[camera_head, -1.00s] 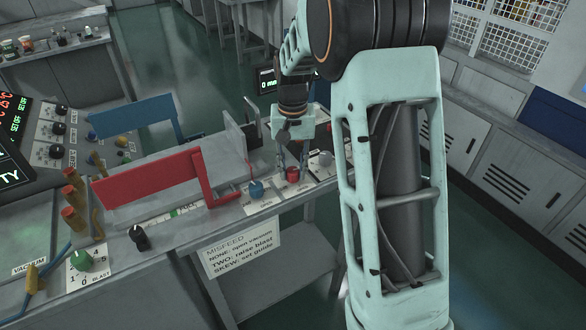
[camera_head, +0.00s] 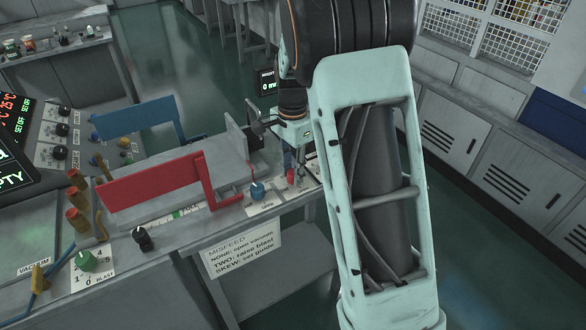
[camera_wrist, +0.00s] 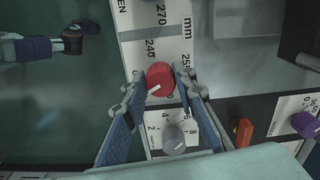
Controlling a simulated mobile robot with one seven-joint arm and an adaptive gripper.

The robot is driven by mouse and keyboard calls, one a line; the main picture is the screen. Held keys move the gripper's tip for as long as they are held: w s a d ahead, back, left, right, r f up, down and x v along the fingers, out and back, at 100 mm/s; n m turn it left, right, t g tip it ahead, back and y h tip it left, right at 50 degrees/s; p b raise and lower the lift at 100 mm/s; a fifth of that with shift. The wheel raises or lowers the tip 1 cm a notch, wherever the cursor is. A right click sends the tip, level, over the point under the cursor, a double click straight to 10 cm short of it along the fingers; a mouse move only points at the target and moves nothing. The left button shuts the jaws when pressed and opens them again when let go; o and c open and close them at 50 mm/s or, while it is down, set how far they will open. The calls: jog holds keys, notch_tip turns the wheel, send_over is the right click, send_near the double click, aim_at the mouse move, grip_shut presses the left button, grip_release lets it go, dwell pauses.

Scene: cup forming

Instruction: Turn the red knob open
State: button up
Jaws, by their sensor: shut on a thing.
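The red knob (camera_wrist: 160,76) is a round cap with a white pointer line towards the lower left in the wrist view. It sits on a white scale plate (camera_wrist: 158,30) marked in mm. My gripper (camera_wrist: 157,82) has its two blue fingers shut on the knob, one on each side. In the head view the red knob (camera_head: 290,177) is partly hidden by my gripper (camera_head: 296,172), which comes down on it from above at the right end of the bench.
A grey knob (camera_wrist: 173,139) with a numbered dial is close by. A blue knob (camera_head: 257,190) stands left of the red one. A red bracket (camera_head: 150,185) and an upright grey plate (camera_head: 237,142) are further left. Open floor lies right of the bench.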

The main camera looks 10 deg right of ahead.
aim_at(292, 172)
jog(key=shift+m, duration=1.1)
jog(key=o, duration=1.2)
jog(key=shift+c, duration=0.2)
notch_tip(292, 172, up, 12)
jog(key=shift+r, duration=0.1)
